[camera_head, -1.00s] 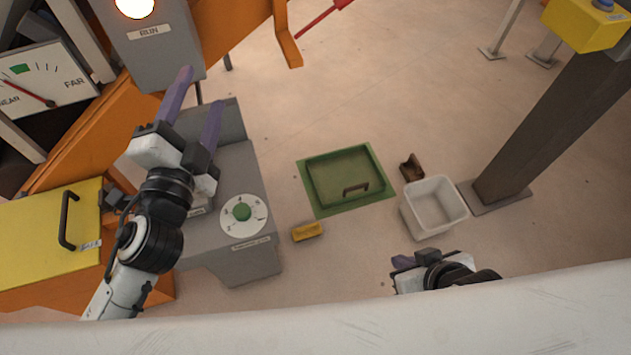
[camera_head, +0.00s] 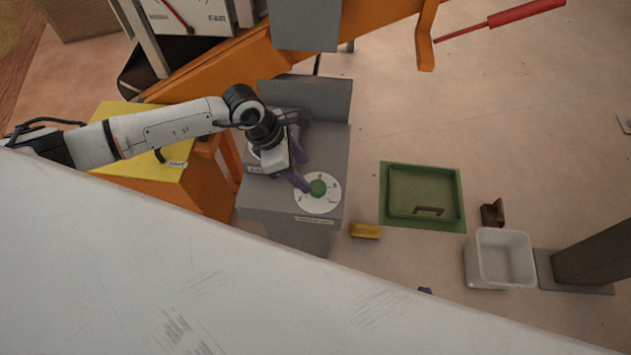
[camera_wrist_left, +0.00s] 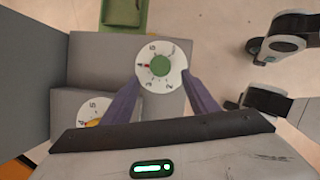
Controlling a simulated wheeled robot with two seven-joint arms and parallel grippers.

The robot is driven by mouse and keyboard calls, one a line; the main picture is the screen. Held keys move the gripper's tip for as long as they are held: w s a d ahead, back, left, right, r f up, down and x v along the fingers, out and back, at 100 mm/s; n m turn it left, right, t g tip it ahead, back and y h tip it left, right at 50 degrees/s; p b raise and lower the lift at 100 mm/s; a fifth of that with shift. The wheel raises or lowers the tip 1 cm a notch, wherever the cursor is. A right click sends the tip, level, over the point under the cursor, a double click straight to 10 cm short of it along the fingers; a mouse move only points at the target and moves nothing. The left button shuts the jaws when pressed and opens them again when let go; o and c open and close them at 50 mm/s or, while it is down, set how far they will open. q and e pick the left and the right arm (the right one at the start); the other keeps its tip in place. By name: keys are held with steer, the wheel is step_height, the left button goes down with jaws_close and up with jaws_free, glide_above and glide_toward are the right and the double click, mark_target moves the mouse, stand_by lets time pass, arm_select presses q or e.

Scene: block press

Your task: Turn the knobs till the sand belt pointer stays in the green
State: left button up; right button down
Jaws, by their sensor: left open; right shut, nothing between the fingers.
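A white dial (camera_head: 333,203) with a green knob (camera_head: 319,188) sits on a grey console. My left gripper (camera_head: 304,170) is open just above it; in the left wrist view its purple fingers (camera_wrist_left: 162,84) flank the dial's near side, apart from the green knob (camera_wrist_left: 160,65). The knob's red mark points left, between the 5 and the 3. A second dial with an orange knob (camera_wrist_left: 93,122) lies beside it, partly hidden by the gripper. The gauge (camera_head: 213,17) is cut off at the top; its red needle leans up-left and no green shows. Only a purple tip of my right gripper (camera_head: 425,291) shows.
The grey console (camera_head: 277,205) stands beside a yellow lid (camera_head: 125,118) and orange frame. A yellow block (camera_head: 365,231), green tray (camera_head: 460,195), brown piece (camera_head: 492,213) and white bin (camera_head: 500,284) are on the floor. My white body covers the lower left.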

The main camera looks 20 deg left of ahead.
mark_target(318, 186)
arm_select(q)
steer(key=x, duration=0.7)
steer(key=shift+d+f+b, duration=0.2)
steer(key=shift+f+b, duration=0.05)
steer(key=shift+b, duration=0.15)
